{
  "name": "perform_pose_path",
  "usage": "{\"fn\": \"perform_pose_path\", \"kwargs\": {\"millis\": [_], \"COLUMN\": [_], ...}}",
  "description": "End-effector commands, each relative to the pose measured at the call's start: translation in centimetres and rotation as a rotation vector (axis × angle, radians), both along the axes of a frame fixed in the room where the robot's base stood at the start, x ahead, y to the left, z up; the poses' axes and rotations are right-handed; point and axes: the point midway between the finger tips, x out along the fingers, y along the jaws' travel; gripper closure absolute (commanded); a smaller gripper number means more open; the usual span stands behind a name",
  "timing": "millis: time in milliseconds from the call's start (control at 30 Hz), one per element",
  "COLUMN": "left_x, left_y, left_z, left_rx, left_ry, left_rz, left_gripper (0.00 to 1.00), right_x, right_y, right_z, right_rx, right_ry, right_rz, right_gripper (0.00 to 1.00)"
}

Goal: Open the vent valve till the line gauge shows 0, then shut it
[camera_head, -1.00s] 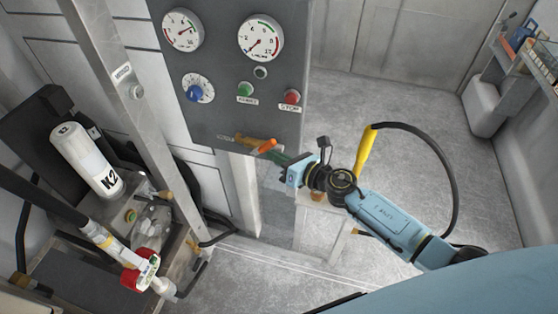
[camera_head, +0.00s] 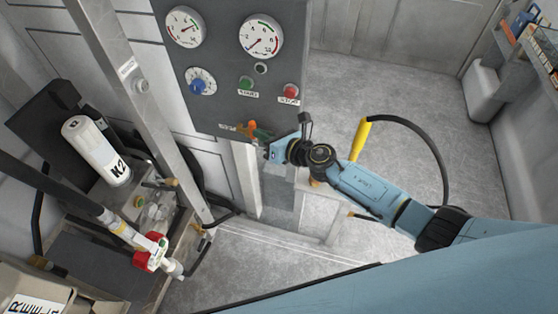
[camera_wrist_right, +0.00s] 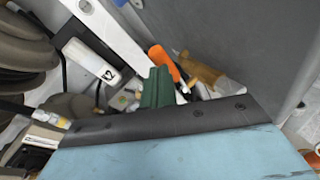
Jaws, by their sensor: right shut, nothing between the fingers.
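The vent valve has a brass body and an orange lever (camera_head: 250,129) at the bottom edge of the grey panel. In the right wrist view, the orange lever (camera_wrist_right: 166,64) stands beside the brass body (camera_wrist_right: 200,70). My right gripper (camera_head: 264,137) is shut and empty, its green fingers just right of the lever; in the right wrist view the fingers (camera_wrist_right: 157,88) are close to it, and I cannot tell if they touch. The right-hand gauge (camera_head: 261,37), which I take for the line gauge, has its needle toward the lower left, near the low end. My left gripper is not in view.
The panel (camera_head: 222,75) also carries a left gauge (camera_head: 186,27), a blue knob (camera_head: 197,87), a green button (camera_head: 246,83) and a red button (camera_head: 290,90). A white K2 bottle (camera_head: 96,150) and a red-and-white fitting (camera_head: 150,252) are at left.

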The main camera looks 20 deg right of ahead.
Motion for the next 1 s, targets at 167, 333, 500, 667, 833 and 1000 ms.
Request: {"fn": "perform_pose_path", "kwargs": {"millis": [167,333,500,667,833,1000], "left_x": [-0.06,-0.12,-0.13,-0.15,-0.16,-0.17], "left_y": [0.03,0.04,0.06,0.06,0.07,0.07], "left_z": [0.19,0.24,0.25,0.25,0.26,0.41], "left_rx": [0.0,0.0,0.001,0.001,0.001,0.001], "left_ry": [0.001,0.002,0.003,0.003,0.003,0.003], "left_rz": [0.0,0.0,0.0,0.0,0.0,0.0], "left_gripper": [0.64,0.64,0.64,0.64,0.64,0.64], "right_x": [0.28,0.39,0.45,0.48,0.48,-0.29], "right_y": [0.45,0.65,0.77,0.83,0.87,0.51], "right_z": [0.26,0.36,0.46,0.55,0.65,0.6], "right_rx": [0.0,0.0,0.001,0.002,0.003,0.002], "right_ry": [0.0,-0.001,-0.003,-0.004,-0.005,-0.004], "right_rz": [0.0,0.0,0.001,0.002,0.002,0.007], "right_gripper": [1.0,1.0,1.0,1.0,1.0,1.0]}}
